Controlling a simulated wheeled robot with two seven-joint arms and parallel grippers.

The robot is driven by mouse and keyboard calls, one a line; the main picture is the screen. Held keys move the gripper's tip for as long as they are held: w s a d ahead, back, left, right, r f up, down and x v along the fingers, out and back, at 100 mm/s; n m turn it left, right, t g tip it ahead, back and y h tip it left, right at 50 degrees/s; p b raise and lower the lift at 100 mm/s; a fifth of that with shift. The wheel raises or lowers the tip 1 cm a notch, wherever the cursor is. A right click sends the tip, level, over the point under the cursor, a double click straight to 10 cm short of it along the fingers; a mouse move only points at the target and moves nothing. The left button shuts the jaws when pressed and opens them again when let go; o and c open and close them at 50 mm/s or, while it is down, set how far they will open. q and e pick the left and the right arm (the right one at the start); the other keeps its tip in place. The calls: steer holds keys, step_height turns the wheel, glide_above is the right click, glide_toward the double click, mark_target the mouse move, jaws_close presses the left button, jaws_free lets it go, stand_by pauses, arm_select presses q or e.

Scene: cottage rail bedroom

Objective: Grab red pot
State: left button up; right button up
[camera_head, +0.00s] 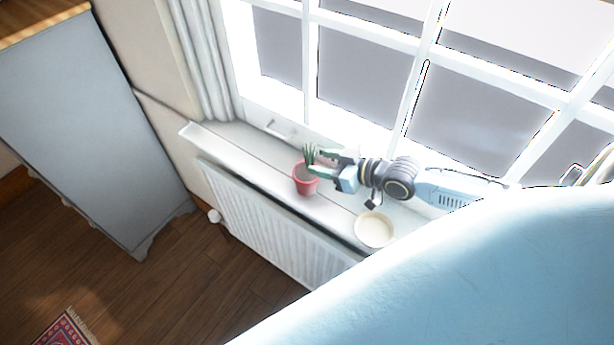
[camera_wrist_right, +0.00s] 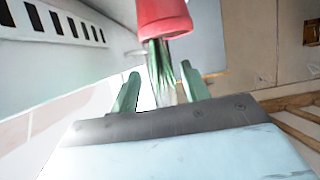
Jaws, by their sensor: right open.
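The red pot (camera_head: 305,185) with a spiky green plant stands upright on the white windowsill. My right gripper (camera_head: 316,162) is open and reaches in from the right at the plant, with its fingers near the leaves and the pot's rim. In the right wrist view the red pot (camera_wrist_right: 164,17) appears inverted beyond the fingertips, and the green leaves show between the open fingers of the right gripper (camera_wrist_right: 159,74). Whether a finger touches the leaves I cannot tell. My left gripper is not in view.
A round cream bowl or pot (camera_head: 374,230) stands on the windowsill (camera_head: 228,143) below my right arm. The window (camera_head: 355,68) is close behind. A white radiator (camera_head: 262,225) is under the sill, and a grey cabinet (camera_head: 85,120) stands left. The sill left of the red pot is clear.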

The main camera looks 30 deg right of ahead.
mark_target(310, 158)
steer(key=shift+r+x, duration=0.2)
steer(key=shift+x, duration=2.15)
steer(key=shift+a, duration=0.1)
jaws_close()
steer(key=shift+r, duration=0.1)
